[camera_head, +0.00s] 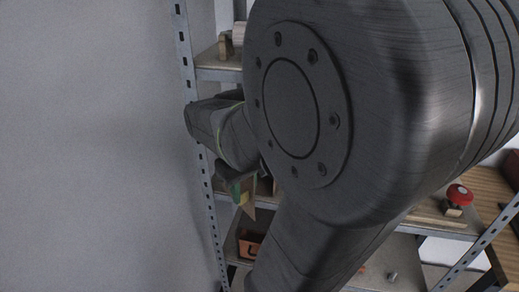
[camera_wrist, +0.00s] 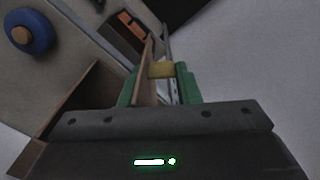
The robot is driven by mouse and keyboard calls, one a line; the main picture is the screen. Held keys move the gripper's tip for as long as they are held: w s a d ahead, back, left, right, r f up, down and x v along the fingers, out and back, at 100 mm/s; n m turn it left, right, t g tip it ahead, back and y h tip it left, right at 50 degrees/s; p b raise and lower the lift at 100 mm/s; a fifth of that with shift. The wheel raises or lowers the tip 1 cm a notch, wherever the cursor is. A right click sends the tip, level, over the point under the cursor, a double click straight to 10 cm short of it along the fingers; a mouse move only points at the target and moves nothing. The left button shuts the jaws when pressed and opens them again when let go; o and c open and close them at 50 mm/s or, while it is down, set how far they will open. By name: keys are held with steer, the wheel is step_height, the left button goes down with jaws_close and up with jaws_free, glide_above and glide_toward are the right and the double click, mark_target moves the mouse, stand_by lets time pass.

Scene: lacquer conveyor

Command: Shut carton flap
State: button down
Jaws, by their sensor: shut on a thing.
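The carton's brown cardboard shows in the wrist view as a panel (camera_wrist: 82,97) at the left and a thin upright flap (camera_wrist: 146,78) between my green fingers. My gripper (camera_wrist: 158,82) is shut on the flap, with a yellow piece beside it. In the head view my gripper (camera_head: 243,190) is at the shelf rack, left of centre, with a small brown corner of the flap (camera_head: 249,211) below it. My arm hides most of the carton there, so I cannot tell the flap's angle to it.
A metal shelf rack (camera_head: 206,178) stands against a plain wall (camera_head: 90,150). An orange bin (camera_head: 250,244) sits on a lower shelf, and a red round thing (camera_head: 459,195) is at the right. A blue disc (camera_wrist: 28,32) lies upper left in the wrist view. The left side is clear.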

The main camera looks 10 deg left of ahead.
steer(key=shift+w+d+r, duration=0.1)
steer(key=shift+w+d, duration=0.45)
steer(key=shift+w, duration=0.1)
steer(key=c, duration=1.1)
jaws_free()
steer(key=shift+d, duration=0.1)
step_height(320, 180, up, 14)
steer(key=shift+f+p, duration=0.15)
steer(key=shift+p, duration=0.35)
